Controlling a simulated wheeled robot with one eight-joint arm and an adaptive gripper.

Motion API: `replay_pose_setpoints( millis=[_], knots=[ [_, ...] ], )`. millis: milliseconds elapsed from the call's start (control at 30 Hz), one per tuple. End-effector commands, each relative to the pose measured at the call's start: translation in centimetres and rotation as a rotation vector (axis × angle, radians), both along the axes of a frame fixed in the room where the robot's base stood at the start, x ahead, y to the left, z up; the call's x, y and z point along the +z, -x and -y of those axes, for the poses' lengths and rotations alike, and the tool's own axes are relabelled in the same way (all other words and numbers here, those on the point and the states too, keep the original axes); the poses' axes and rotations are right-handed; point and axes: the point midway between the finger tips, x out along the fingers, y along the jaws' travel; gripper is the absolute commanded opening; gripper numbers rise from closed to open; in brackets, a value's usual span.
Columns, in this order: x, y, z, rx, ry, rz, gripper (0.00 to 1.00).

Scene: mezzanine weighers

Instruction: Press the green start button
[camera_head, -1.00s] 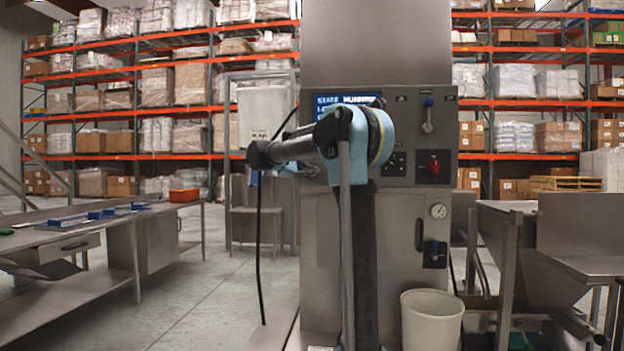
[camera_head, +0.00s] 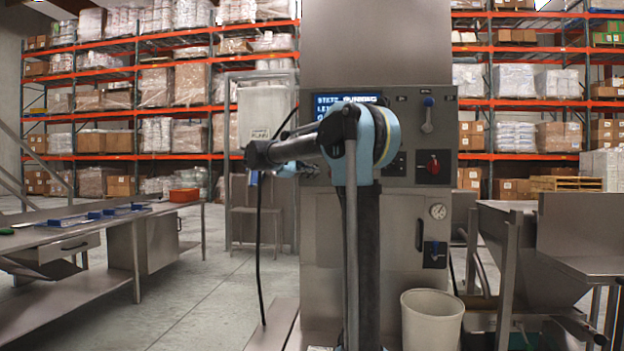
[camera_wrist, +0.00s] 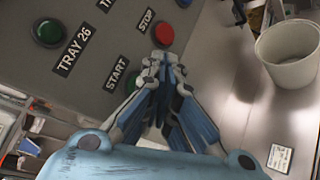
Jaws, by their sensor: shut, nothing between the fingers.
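In the wrist view, my gripper (camera_wrist: 163,65) is shut and empty, its fingertips over the grey control panel (camera_wrist: 105,40) between the START and STOP labels. A dark green patch beside the START label, the start button (camera_wrist: 133,82), shows partly behind the left finger. I cannot tell whether the finger touches it. The red stop button (camera_wrist: 163,33) is just beyond the fingertips.
Another green button (camera_wrist: 48,32) sits by the TRAY 26 label. The machine's blue screen (camera_head: 348,100) is partly covered by my arm; its top line seems to read STATE RUNNING. A white bin (camera_head: 432,318) stands at the machine's foot. A steel bench (camera_head: 60,240) is at left.

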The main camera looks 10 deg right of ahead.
Motion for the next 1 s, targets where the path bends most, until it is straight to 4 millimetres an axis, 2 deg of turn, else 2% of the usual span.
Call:
replay_pose_setpoints(
  millis=[600, 1000],
  knots=[
    [0.0, 4.3, -1.5, 0.001, 0.000, 0.000, 0.00],
    [0.0, 4.6, -1.5, 0.000, 0.000, 0.000, 0.00]
  ],
)
